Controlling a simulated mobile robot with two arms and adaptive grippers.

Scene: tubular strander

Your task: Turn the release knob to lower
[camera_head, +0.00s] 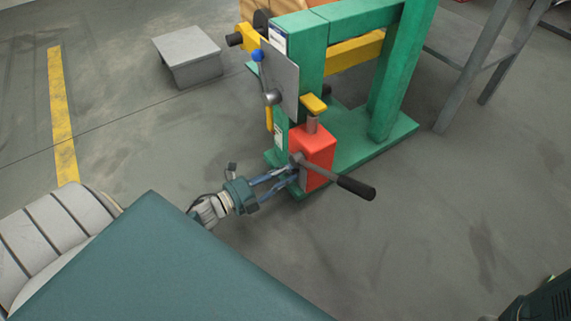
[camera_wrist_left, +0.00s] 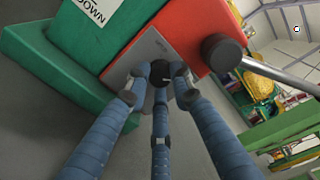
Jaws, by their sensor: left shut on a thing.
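The red jack body (camera_head: 314,152) stands on the green frame's base. In the left wrist view a small dark release knob (camera_wrist_left: 160,69) sits at the grey plate (camera_wrist_left: 155,48) on the red jack's side. My left gripper (camera_head: 288,178) reaches the jack's lower near side from the left in the head view. Its blue fingers close around the knob from several sides, and the fingertips touch it or nearly so. In the head view the fingers and the lever hide the knob.
The jack lever with a black grip (camera_head: 356,187) sticks out to the right, close to my fingers. The green frame (camera_head: 312,55) rises behind. A white label (camera_wrist_left: 98,10) reads "DOWN". A grey box (camera_head: 188,58) stands at the back left. Floor in front is clear.

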